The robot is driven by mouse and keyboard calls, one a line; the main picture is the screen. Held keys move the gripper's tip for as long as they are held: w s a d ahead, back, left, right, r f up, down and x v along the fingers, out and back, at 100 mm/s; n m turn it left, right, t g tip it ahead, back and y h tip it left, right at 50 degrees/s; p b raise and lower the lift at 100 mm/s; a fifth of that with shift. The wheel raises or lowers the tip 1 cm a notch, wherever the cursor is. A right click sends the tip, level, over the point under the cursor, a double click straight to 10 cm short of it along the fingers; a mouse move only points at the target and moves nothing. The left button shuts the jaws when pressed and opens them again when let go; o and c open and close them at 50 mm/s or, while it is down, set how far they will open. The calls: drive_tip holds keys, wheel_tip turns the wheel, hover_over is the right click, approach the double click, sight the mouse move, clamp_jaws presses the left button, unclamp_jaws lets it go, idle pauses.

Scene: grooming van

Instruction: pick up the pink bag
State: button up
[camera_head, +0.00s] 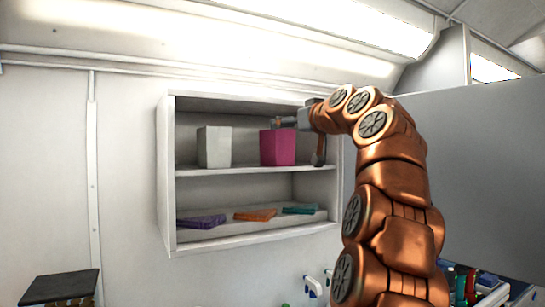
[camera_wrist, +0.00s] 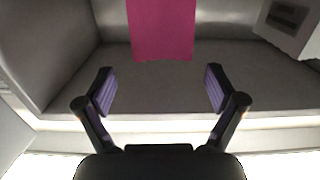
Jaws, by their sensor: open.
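The pink bag (camera_head: 277,147) stands upright on the upper shelf of a white wall cabinet, right of the middle. In the wrist view the pink bag (camera_wrist: 162,28) is at the top centre, just beyond the fingertips and roughly midway between them. My gripper (camera_wrist: 159,90) is open and empty, with one purple-padded finger on each side. In the head view my gripper (camera_head: 292,124) is at the bag's upper right, partly hidden by my copper arm. The bag's top is cut off in the wrist view.
A light grey box (camera_head: 214,147) stands left of the bag on the same shelf (camera_head: 215,172). The lower shelf holds flat purple (camera_head: 202,222), orange (camera_head: 255,215) and teal (camera_head: 300,209) items. A pale object with dark slots (camera_wrist: 288,22) shows at the wrist view's upper right.

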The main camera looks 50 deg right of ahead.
drive_tip(key=x, duration=0.2)
drive_tip(key=shift+w+a+f+p, duration=0.1)
drive_tip(key=shift+w+p, duration=0.25)
drive_tip(key=shift+w, duration=0.05)
drive_tip(key=p+x, duration=0.2)
drive_tip(key=x, duration=0.3)
drive_tip(key=shift+f, duration=0.2)
drive_tip(key=shift+s, duration=0.1)
drive_tip(key=c, duration=1.1)
